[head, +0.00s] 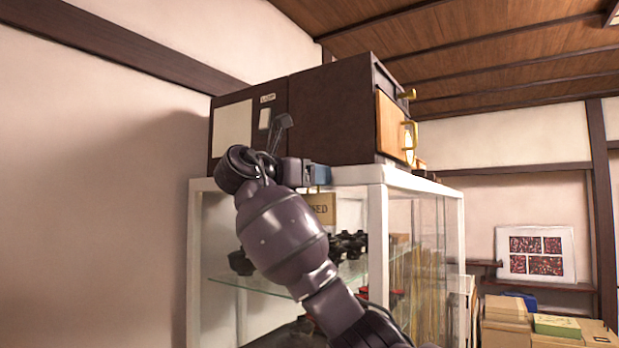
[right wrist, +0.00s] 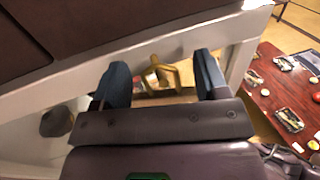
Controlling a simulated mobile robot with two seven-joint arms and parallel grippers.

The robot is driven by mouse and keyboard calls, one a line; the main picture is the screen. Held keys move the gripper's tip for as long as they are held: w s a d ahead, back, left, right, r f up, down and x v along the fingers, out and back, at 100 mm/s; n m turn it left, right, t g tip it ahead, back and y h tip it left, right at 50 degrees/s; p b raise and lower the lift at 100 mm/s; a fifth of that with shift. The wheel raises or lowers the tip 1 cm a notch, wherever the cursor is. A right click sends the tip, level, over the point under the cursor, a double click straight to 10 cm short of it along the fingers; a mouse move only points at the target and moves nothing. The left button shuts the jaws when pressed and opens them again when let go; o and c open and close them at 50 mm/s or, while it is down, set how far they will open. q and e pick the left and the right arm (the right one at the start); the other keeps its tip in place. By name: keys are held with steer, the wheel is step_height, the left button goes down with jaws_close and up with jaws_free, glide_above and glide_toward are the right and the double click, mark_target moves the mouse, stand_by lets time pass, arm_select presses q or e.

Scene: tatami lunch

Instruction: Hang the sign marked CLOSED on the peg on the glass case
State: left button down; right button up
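The wooden sign (head: 320,208), with the letters "SED" showing, is upright against the upper front of the glass case (head: 376,240), just below its white top rail. My right gripper (head: 318,176) is at that rail, just above the sign; my arm hides the sign's left part. In the right wrist view, my right gripper (right wrist: 162,75) has its blue fingers wide apart. A brass-coloured peg (right wrist: 163,74) shows between them, apart from both. The sign's thin brown edge (right wrist: 160,97) shows by the peg and appears to hang there; the exact contact is unclear. My left gripper is not in view.
A dark brown cabinet (head: 330,115) with brass fittings stands on the case, close above my gripper. Dark objects (head: 350,243) sit on the glass shelf inside. Boxes (head: 507,310) are stacked at right. A red-brown table (right wrist: 285,100) shows in the wrist view.

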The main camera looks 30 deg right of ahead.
steer(key=s+a+b, duration=0.1)
steer(key=a+b, duration=0.1)
steer(key=a, duration=0.8)
steer(key=shift+s+a+b, duration=0.2)
steer(key=shift+a+b, duration=0.15)
steer(key=shift+a, duration=0.05)
